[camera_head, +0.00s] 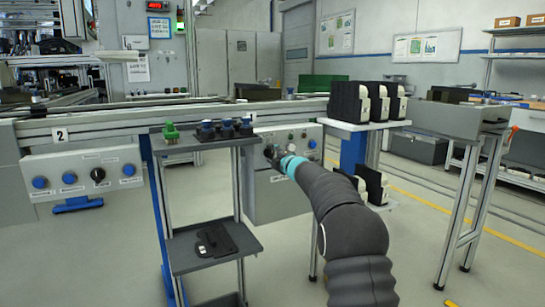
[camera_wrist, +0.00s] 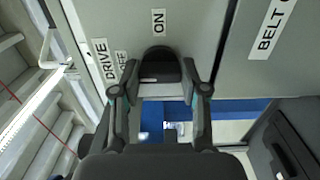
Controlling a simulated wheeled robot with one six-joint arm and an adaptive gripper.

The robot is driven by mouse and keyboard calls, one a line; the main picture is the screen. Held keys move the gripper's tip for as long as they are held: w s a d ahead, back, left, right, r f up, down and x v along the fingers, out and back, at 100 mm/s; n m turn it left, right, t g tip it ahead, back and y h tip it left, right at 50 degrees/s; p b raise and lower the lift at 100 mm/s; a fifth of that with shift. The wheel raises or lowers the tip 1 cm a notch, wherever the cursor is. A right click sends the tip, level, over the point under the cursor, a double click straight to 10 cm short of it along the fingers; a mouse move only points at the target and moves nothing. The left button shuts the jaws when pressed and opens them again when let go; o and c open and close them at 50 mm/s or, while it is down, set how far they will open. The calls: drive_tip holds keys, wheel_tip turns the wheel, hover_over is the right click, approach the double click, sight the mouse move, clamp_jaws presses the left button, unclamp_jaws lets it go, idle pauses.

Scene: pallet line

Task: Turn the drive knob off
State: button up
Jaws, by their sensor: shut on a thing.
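The drive knob (camera_wrist: 160,66) is a black knob on a grey panel in the wrist view. The ON label (camera_wrist: 158,22) is above it in the picture. The OFF label (camera_wrist: 122,62) and the DRIVE label (camera_wrist: 103,62) are to its left. My gripper (camera_wrist: 158,78) has one finger on each side of the knob and is shut on it. I cannot tell for sure which label the knob points to. In the head view, my gripper (camera_head: 274,157) is at the front of the grey control box (camera_head: 285,200), and my arm and gripper hide the knob.
Another panel (camera_head: 85,172) with blue buttons and a black knob hangs at the left. A grey shelf cart (camera_head: 215,250) stands just left of my arm, with a green part (camera_head: 171,133) on top. Black-and-white boxes (camera_head: 366,102) stand at the right.

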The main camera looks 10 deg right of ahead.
drive_tip(key=o, duration=1.1)
drive_tip(key=shift+o, duration=0.2)
drive_tip(key=v, duration=1.2)
